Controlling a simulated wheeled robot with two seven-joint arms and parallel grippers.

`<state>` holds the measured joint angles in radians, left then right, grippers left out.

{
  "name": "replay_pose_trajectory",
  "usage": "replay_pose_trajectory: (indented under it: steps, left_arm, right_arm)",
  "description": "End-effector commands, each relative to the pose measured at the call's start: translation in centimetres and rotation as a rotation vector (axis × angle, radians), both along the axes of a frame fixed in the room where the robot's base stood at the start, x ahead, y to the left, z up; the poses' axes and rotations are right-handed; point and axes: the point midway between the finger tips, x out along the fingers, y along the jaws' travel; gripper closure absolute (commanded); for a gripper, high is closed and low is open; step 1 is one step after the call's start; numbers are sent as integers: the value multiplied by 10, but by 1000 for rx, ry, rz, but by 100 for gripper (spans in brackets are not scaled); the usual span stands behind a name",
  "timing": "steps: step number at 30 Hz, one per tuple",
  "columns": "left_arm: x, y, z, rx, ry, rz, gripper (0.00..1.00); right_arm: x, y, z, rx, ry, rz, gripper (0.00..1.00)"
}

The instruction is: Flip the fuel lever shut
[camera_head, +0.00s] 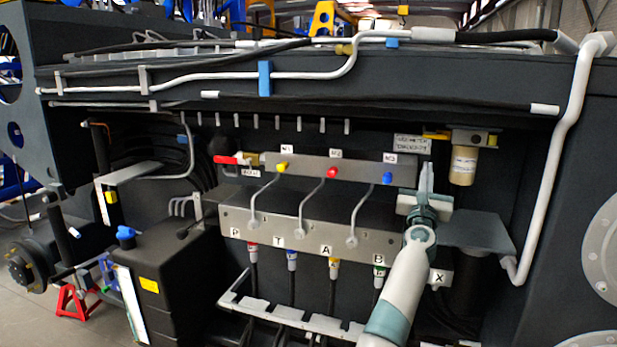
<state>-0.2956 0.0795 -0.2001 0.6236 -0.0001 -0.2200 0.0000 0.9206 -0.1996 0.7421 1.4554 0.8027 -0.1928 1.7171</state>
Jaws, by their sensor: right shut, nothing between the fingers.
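A yellow lever (436,135) lies about level beside a cream filter (464,165) at the upper right. A red lever (227,160) lies level at the left end of the grey valve bar. Labels near both are too small to read surely, so I cannot tell which is the fuel lever. My right gripper (426,178) is shut and empty, fingers pointing up, in front of the panel. It is below and left of the yellow lever and appears apart from it. My left gripper is not in view.
A grey valve block (310,228) with several small levers stands left of my right gripper. A dark grey shelf (475,232) juts out at its right. A white pipe (560,165) runs down the right side. A black box (165,265) stands at lower left.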

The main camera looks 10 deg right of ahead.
Motion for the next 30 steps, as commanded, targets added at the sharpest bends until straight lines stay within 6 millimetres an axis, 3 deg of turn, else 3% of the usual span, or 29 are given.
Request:
replay_pose_trajectory:
  steps: [5,11,20,26,30]
  left_arm:
    - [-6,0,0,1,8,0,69]
    - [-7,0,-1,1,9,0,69]
    - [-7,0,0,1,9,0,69]
    - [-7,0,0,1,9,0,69]
    - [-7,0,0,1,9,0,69]
  right_arm:
    - [-3,4,-10,-60,43,-5,100]
    - [-14,24,-49,-305,211,-11,100]
    - [-54,90,-163,-943,607,32,100]
    - [-103,138,-253,-1390,831,123,100]
    - [-151,169,-316,-1703,949,218,100]
